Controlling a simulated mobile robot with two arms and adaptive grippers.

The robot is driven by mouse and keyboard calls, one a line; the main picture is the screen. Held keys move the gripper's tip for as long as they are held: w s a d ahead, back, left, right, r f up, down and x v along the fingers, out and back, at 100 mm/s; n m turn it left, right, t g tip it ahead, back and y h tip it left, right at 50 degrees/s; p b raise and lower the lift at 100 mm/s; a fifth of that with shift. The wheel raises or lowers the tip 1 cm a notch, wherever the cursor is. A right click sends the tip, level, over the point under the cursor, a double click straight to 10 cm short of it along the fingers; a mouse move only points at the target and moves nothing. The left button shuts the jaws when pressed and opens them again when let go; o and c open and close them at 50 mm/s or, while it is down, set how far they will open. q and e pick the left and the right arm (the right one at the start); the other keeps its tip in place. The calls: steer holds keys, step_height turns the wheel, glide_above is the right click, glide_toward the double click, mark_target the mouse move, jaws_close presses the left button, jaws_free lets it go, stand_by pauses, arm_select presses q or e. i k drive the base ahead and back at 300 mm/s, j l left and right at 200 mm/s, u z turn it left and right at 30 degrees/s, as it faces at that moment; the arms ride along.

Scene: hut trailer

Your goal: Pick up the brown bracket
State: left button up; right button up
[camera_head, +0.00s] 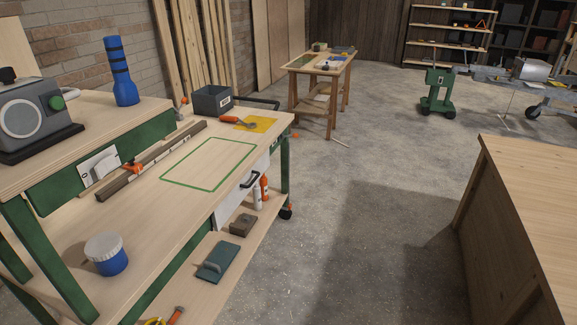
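No clear brown bracket can be picked out. A small grey-brown block-like part (242,225) lies on the lower shelf of the workbench; I cannot tell whether it is the bracket. A long brown bar (150,164) with orange clamp parts lies along the back of the workbench top (140,235). Neither of my grippers is in view.
A green outlined rectangle (163,176) marks a bare area of the bench top. A grey bin (211,101), a blue jar (105,254) and a blue flashlight (121,72) stand around it. A wooden table (530,190) is at right; the concrete floor between is clear.

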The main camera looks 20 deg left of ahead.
mark_target(242, 228)
steer(key=i+l+u, duration=0.1)
steer(key=i+u, duration=0.25)
steer(key=u, duration=0.15)
steer(key=i+l+u, duration=0.2)
steer(key=i+u, duration=0.25)
steer(key=i+l+u, duration=0.15)
steer(key=l+u, duration=0.15)
steer(key=u, duration=0.2)
steer(key=i+l+u, duration=0.2)
steer(key=l+u, duration=0.25)
